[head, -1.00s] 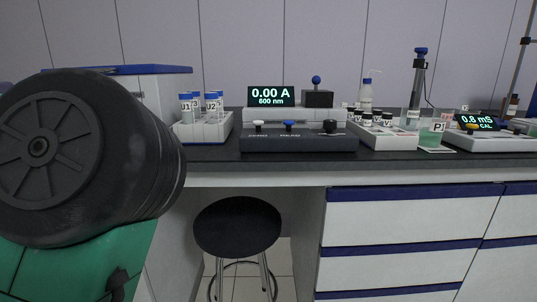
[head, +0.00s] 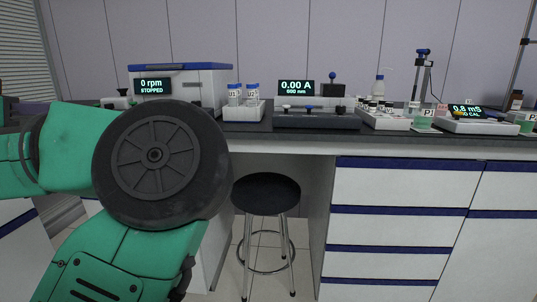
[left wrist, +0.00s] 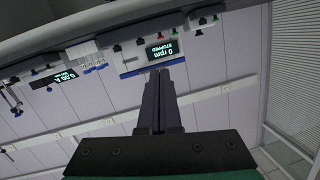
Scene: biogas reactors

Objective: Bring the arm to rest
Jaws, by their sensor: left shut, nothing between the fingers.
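My left arm, green with a large dark round joint, fills the lower left of the head view; its gripper is out of that view. In the left wrist view my left gripper (left wrist: 162,98) shows with its two dark fingers together and nothing between them. That view is upside down, with the bench and its instruments along the top. The fingers point toward a white box with a display reading "0 rpm STOPPED" (left wrist: 163,50), apart from it as far as I can tell. My right gripper is not in view.
The bench (head: 300,137) holds the centrifuge-like box (head: 195,85), a rack of vials (head: 244,112), a photometer reading 0.00 A (head: 318,118), a tray of small bottles (head: 385,122) and a meter reading 0.8 mS (head: 480,124). A round stool (head: 266,192) stands in the knee space beside white drawers (head: 400,184).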

